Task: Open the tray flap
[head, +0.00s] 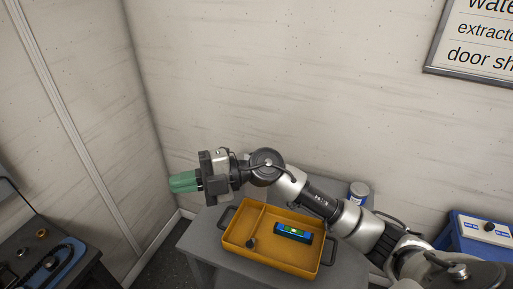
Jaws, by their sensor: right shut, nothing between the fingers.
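A yellow tray (285,267) with dark handles at its ends sits on a grey table. I look down into its open top, and a divider crosses its left part. I cannot make out a separate flap on it. My right gripper (172,183) has green fingers, is shut and empty, and points left, up and to the left of the tray, apart from it. My right arm comes in from the lower right and hides part of the tray's back right side. My left gripper is not in view.
A blue-green device (293,232) and a small dark knob-like part (251,243) lie in the tray. A can (358,193) stands behind my arm. A blue box (480,236) is at the right. A dark bench (45,255) is at the lower left. Walls close off the back.

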